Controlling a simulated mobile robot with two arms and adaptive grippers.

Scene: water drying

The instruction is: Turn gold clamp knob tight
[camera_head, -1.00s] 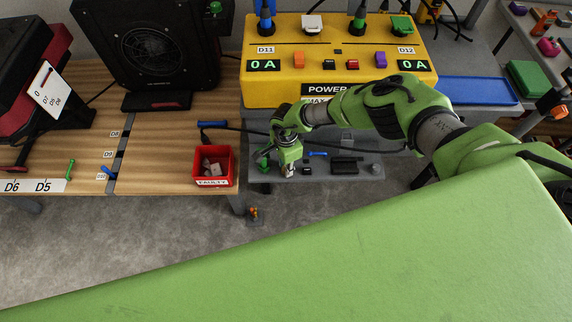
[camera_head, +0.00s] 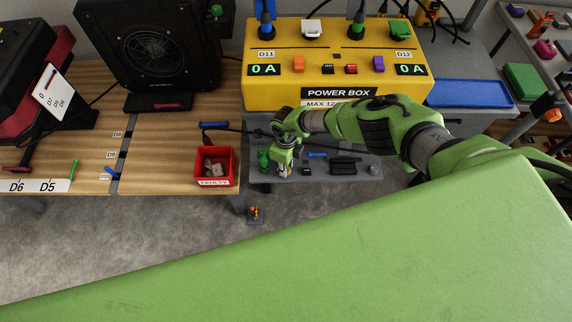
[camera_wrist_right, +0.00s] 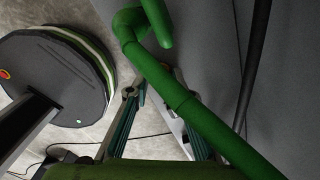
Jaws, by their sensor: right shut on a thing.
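My right gripper (camera_head: 284,171) is low over the grey table (camera_head: 318,175). Its two fingers also show in the right wrist view (camera_wrist_right: 154,88), slightly apart. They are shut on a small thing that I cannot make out. A green bent rod (camera_wrist_right: 170,88) crosses in front of the fingers in the right wrist view. A green part (camera_head: 264,160) stands just left of the gripper in the head view. I cannot pick out the gold clamp knob for certain. My left gripper is not in view.
Several small parts and a black block (camera_head: 346,166) lie right of the gripper. The yellow power box (camera_head: 290,88) stands behind, the red faulty bin (camera_head: 233,170) to the left. A small gold and red thing (camera_head: 255,212) is below the table's front edge.

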